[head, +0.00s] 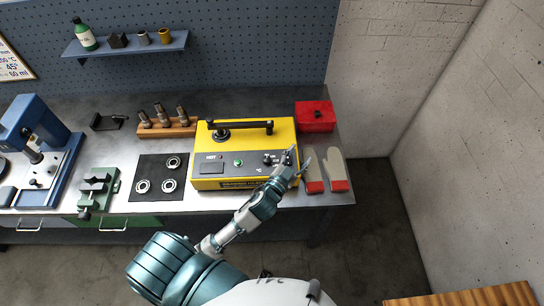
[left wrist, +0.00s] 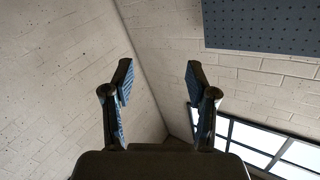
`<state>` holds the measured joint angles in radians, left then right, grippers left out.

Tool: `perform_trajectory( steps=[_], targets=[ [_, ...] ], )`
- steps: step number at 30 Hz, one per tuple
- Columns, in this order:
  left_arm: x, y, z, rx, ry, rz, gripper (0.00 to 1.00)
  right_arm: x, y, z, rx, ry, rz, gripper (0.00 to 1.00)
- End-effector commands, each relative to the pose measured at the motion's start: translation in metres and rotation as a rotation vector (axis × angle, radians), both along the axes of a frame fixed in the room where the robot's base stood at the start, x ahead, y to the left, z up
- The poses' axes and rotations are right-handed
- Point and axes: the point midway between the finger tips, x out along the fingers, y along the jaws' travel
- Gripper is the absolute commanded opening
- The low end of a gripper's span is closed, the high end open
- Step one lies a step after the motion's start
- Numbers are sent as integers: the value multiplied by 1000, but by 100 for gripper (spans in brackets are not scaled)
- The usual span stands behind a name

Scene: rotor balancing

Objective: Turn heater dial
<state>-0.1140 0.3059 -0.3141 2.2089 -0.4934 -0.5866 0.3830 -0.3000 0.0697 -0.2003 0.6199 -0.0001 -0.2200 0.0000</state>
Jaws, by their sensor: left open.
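The yellow heater (head: 222,131) sits on the bench, with a black bar handle on top. Its sloped front panel has a dark display, a green button and a black dial (head: 268,160) on the right. The dial area is partly covered by my left gripper (head: 299,158), so I cannot tell how the dial is set. The left gripper is open at the heater's front right corner. I cannot tell whether it touches the heater. The left wrist view shows its two fingers apart with nothing between them (left wrist: 159,78). My right gripper is not in view.
A red box (head: 315,123) stands right of the heater. Gloves (head: 337,166) lie in front of it, close to my left gripper. A black mat (head: 147,190) with metal rings, a green vise (head: 97,187) and a blue press (head: 60,140) are to the left.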

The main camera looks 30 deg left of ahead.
Motion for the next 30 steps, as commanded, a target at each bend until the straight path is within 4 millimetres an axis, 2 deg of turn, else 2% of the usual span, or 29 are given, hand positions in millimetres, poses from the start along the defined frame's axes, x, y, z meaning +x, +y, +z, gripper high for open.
perform_trajectory(
  steps=[1,3,6,9,11,13,15,17,18,20,21,24,25,27,30],
  targets=[
    [15,-18,41,37,-161,-86,58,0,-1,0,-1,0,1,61],
    [21,-52,92,100,-379,-247,58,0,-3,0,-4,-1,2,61],
    [9,-104,138,232,-621,-527,58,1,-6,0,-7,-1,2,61],
    [-13,-147,148,416,-755,-841,58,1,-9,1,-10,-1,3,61],
    [-24,-161,136,552,-772,-1033,58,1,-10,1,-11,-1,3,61],
    [-32,-164,113,729,-724,-1246,58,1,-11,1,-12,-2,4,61],
    [-30,-149,83,921,-599,-1432,58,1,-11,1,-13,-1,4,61],
    [-23,-120,60,1085,-433,-1556,58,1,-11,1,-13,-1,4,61],
    [-16,-95,48,1188,-297,-1615,58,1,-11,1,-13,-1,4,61],
    [-6,-51,37,1323,-69,-1667,58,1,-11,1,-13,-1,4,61],
    [0,-20,34,1394,83,-1676,58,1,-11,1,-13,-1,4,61],
    [9,49,41,1509,434,-1645,58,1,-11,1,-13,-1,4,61],
    [10,66,45,1527,522,-1627,58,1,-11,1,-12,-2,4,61],
    [10,96,54,1555,680,-1586,58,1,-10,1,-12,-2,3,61],
    [8,119,62,1566,806,-1550,58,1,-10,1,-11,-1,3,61]
  ],
)
